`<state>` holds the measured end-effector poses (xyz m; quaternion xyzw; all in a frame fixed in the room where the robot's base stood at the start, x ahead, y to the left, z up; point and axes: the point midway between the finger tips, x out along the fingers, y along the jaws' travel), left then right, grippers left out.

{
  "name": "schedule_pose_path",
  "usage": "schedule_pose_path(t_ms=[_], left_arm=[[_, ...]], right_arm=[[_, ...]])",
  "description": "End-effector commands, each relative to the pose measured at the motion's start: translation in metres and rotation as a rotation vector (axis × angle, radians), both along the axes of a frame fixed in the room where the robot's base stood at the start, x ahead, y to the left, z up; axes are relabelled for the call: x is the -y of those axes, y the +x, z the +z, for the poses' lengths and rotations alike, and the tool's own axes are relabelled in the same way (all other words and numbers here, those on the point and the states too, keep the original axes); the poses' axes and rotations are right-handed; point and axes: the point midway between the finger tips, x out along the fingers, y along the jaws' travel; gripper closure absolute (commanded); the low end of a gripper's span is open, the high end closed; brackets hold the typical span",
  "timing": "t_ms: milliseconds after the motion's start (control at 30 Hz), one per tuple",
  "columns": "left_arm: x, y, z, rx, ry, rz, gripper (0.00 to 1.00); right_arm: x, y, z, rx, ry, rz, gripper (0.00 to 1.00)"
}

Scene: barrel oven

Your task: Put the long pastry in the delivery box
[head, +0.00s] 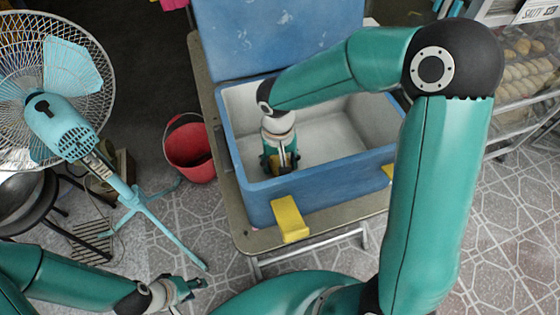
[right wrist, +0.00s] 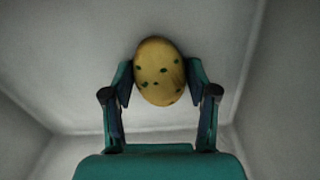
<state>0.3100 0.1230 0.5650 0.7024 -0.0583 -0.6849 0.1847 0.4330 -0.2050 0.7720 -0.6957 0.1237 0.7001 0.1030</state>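The delivery box is a blue cooler with a pale inside (head: 345,190), and its lid stands open at the back. My right gripper (head: 282,163) reaches down into the left part of the box. In the right wrist view, an oval yellow-brown pastry with dark green spots (right wrist: 159,72) sits between the fingertips of the right gripper (right wrist: 160,80), with a finger against each side. It appears end-on, so its length is hidden. Pale box walls surround it, and its height above the floor is unclear. My left gripper (head: 187,288) is low at the front left, apart from the box, and looks empty.
The box stands on a table (head: 238,225) with a yellow latch (head: 290,220) at its front. A red bucket (head: 190,150) and a blue standing fan (head: 65,125) are at the left. A rack of pastries (head: 525,60) is at the right.

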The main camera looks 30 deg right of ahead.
Motion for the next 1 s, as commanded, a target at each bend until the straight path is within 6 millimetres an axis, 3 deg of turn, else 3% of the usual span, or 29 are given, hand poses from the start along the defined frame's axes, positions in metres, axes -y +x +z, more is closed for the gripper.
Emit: schedule_pose_path(t_ms=[100,567,1000], left_arm=[[0.000,0.000,0.000,0.000,0.000,0.000,0.60],[0.000,0.000,0.004,0.000,0.000,0.000,0.60],[0.000,0.000,0.013,0.000,0.000,0.000,0.60]], right_arm=[[0.000,0.000,0.000,0.000,0.000,0.000,0.21],[0.000,0.001,0.010,0.003,0.000,-0.001,0.21],[-0.002,0.002,0.092,0.004,0.001,-0.001,0.21]])
